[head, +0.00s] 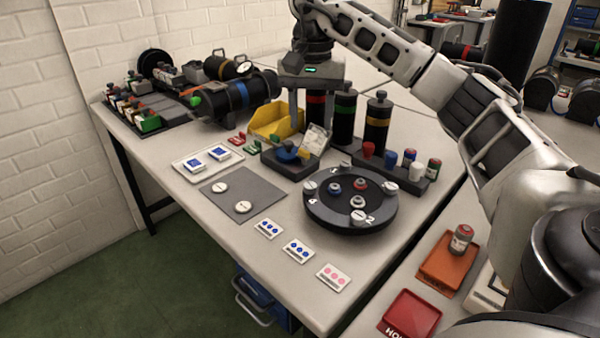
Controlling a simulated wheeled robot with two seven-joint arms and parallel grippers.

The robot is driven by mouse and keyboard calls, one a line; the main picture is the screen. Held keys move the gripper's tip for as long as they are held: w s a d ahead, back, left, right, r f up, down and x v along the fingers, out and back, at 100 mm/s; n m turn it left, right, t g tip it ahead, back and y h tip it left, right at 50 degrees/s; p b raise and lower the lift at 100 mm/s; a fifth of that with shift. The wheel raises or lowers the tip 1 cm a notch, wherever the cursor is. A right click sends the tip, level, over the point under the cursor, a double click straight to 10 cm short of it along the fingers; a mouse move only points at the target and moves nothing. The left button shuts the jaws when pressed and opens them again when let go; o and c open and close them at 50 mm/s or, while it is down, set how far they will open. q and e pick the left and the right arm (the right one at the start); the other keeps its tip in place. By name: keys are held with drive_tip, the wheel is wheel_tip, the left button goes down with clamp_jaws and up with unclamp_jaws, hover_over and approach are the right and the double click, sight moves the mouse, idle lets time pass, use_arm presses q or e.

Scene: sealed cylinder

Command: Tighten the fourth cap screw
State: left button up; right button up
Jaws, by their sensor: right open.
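A round black cylinder head (325,217) lies flat on the workbench, with painted numbers near its rim. Several pale cap screws sit around the rim; one (310,187) is at the left side near the painted 4. Several smaller fittings with red, blue and pale rings stand nearer its middle. My right gripper (313,125) points down behind and left of the head. It is open, above a dark block (290,170) holding a blue round piece, a yellow piece and a clear box. I cannot tell whether anything touches its fingers. My left gripper is not in view.
Tall banded black cylinders (378,122) and a rack of coloured caps (408,180) stand behind the head. A yellow bin (268,122) is left of the gripper. A grey mat (243,190) and cards (298,250) lie in front. An orange tray (436,272) is at right.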

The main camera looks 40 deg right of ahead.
sight(310, 185)
wheel_tip(310, 185, down, 15)
drive_tip(key=shift+s+r+b, duration=0.1)
drive_tip(key=shift+r+b, duration=0.05)
drive_tip(key=shift+b, duration=0.15)
drive_tip(key=c, duration=1)
